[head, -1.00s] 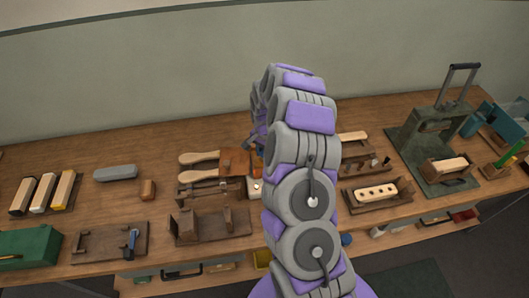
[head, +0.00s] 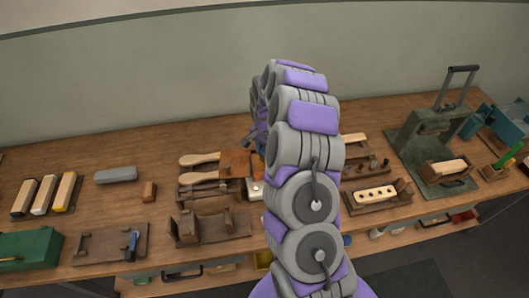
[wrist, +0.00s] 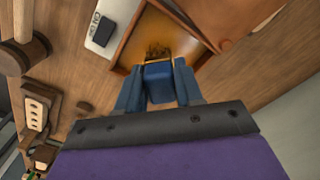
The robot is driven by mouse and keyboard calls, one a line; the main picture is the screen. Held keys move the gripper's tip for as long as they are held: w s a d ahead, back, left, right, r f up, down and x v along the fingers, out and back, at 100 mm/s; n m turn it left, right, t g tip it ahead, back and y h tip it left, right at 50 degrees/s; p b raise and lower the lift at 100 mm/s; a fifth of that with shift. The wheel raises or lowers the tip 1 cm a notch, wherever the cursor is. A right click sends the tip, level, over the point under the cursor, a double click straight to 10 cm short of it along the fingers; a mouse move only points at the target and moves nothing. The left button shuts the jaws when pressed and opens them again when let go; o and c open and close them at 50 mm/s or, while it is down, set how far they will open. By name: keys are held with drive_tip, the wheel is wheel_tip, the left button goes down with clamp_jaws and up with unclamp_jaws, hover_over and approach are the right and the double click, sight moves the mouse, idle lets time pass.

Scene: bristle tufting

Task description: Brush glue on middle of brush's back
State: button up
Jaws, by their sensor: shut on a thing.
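My gripper (wrist: 157,88) is shut on the glue brush (wrist: 158,70), a blue piece with a yellowish band and dark bristles at its tip. The bristles are over or in the amber glue tray (wrist: 133,50); I cannot tell whether they touch the glue. In the head view my arm hides most of the gripper and tray. A pale wooden block with a row of dark holes (head: 376,194) sits in a dark wooden holder to the right of my arm. It also shows at the left of the wrist view (wrist: 34,113). Which piece is the brush's back is unclear.
A small white box (head: 256,190) stands beside the tray. Two wooden paddle-shaped handles (head: 200,158) lie left of it. Wooden fixtures (head: 210,225) stand along the front. A green press (head: 425,140) stands at the right. Bare bench shows along the back.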

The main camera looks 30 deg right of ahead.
sight(264, 148)
drive_tip(key=shift+r+p, duration=0.55)
drive_tip(key=shift+r, duration=1.55)
